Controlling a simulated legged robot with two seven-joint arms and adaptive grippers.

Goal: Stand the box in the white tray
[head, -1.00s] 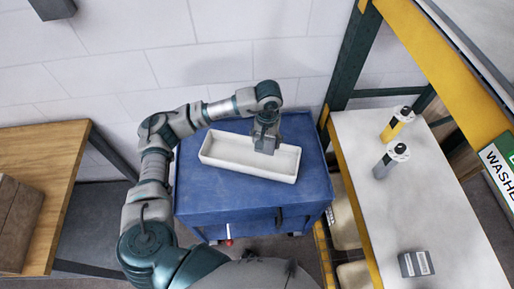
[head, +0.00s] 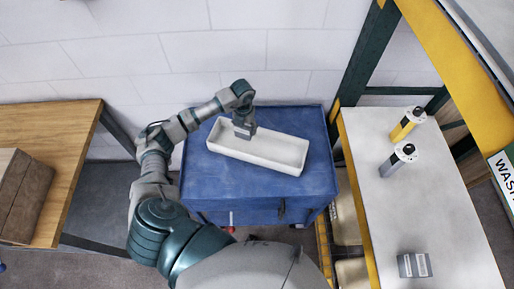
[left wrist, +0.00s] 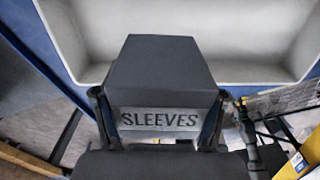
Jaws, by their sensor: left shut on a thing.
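The white tray (head: 275,148) is long and open-topped and lies on a blue cabinet. My left gripper (head: 244,121) is over the back left part of the tray. It is shut on a dark grey box (head: 243,133). In the left wrist view the box (left wrist: 160,65) sits between the two fingers (left wrist: 158,115), with a label reading SLEEVES facing the camera. The tray wall (left wrist: 240,75) shows behind it. Whether the box touches the tray floor is unclear. My right gripper is not in view.
The blue cabinet (head: 215,180) has free room around the tray. A white-topped table (head: 400,215) at the right holds a yellow device (head: 405,125), a grey device (head: 395,162) and a small grey box (head: 413,265). A wooden table (head: 60,130) stands at the left.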

